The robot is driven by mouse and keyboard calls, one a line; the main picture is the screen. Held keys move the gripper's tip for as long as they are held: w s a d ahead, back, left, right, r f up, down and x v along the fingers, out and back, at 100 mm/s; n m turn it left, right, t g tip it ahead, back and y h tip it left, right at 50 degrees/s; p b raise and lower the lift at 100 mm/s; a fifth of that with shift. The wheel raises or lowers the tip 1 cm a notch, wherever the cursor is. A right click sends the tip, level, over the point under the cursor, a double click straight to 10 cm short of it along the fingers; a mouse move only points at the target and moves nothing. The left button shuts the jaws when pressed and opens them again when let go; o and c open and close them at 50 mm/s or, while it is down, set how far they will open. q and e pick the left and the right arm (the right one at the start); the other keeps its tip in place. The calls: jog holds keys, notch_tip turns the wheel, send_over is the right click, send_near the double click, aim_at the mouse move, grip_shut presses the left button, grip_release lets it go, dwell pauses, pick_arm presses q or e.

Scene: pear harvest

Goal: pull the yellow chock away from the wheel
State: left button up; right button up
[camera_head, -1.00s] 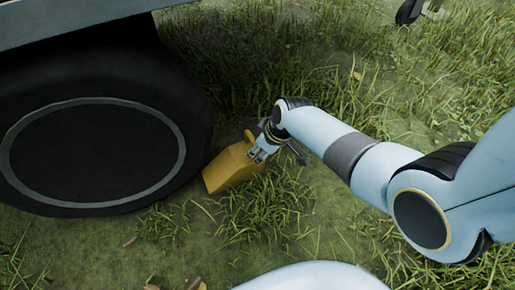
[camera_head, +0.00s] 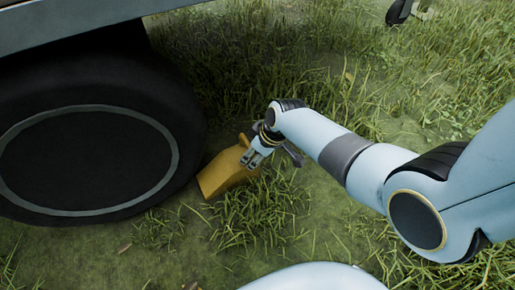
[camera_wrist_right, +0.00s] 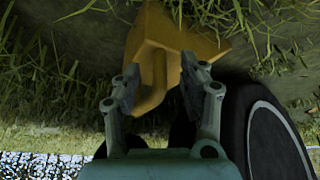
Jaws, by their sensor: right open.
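The yellow chock (camera_head: 224,174) lies on the grass at the right side of the black wheel (camera_head: 95,150), close against the tyre. I cannot tell if they touch. My right gripper (camera_head: 253,158) is at the chock's end away from the wheel. In the right wrist view, the open fingers (camera_wrist_right: 155,92) stand on either side of the chock's narrow raised part, which shows between them. The wider body of the chock (camera_wrist_right: 165,30) extends beyond the fingertips, and the wheel (camera_wrist_right: 265,135) is at the right. My left gripper is not in view.
The cart's body edge (camera_head: 75,28) overhangs the wheel at the upper left. Tall grass (camera_head: 270,75) grows behind the chock and tufts stand in front of it. A small dark wheel (camera_head: 399,11) is at the far top right. Grassy ground to the right is mostly free.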

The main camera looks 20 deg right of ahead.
jog(key=v, duration=1.2)
jog(key=shift+f, duration=0.1)
